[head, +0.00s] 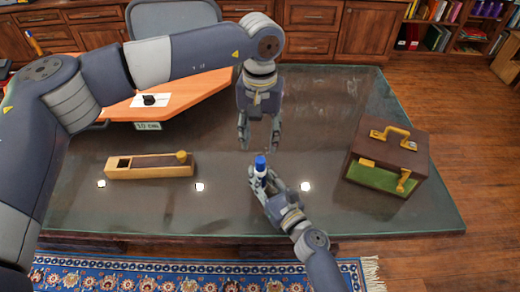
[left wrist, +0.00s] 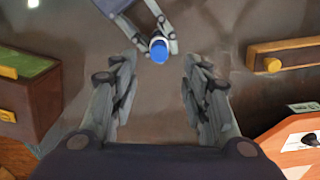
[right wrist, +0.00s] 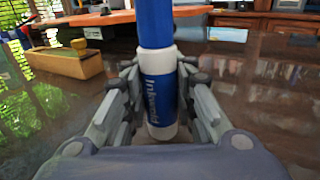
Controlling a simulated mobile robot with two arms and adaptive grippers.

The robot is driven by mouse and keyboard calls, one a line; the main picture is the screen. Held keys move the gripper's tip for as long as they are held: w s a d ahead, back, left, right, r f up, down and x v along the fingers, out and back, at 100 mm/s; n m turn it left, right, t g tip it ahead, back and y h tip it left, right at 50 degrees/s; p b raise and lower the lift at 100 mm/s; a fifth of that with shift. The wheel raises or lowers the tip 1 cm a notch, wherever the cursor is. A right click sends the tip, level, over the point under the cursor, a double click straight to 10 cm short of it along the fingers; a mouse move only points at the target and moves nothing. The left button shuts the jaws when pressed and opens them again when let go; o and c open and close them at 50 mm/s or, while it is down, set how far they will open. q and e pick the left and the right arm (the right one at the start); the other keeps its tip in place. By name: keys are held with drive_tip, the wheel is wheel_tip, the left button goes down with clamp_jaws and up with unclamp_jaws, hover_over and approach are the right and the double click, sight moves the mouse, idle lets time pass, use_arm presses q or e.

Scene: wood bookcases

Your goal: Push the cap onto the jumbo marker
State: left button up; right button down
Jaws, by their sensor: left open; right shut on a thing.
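The jumbo marker (head: 262,179) stands upright in my right gripper (head: 260,183). In the right wrist view its white body with a blue label (right wrist: 161,92) is between the fingers. The blue cap (head: 260,163) is at the marker's upper end; it also shows in the right wrist view (right wrist: 154,22) and from above in the left wrist view (left wrist: 159,50). I cannot tell how far down the cap is seated. My left gripper (head: 259,141) is open and empty, pointing down above and slightly beyond the cap, with its fingers apart from it.
A wooden hand plane (head: 150,167) lies left on the glass-topped table (head: 330,120). A brown and green box with brass handles (head: 388,158) stands at the right. An orange desk section (head: 190,95) with a white sheet (head: 165,101) is behind. The table between is mostly clear.

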use_arm(q)
drive_tip(key=shift+r, duration=1.6)
use_arm(e)
drive_tip(key=c, duration=1.2)
unclamp_jaws()
drive_tip(key=v, duration=1.2)
drive_tip(key=shift+f, duration=0.1)
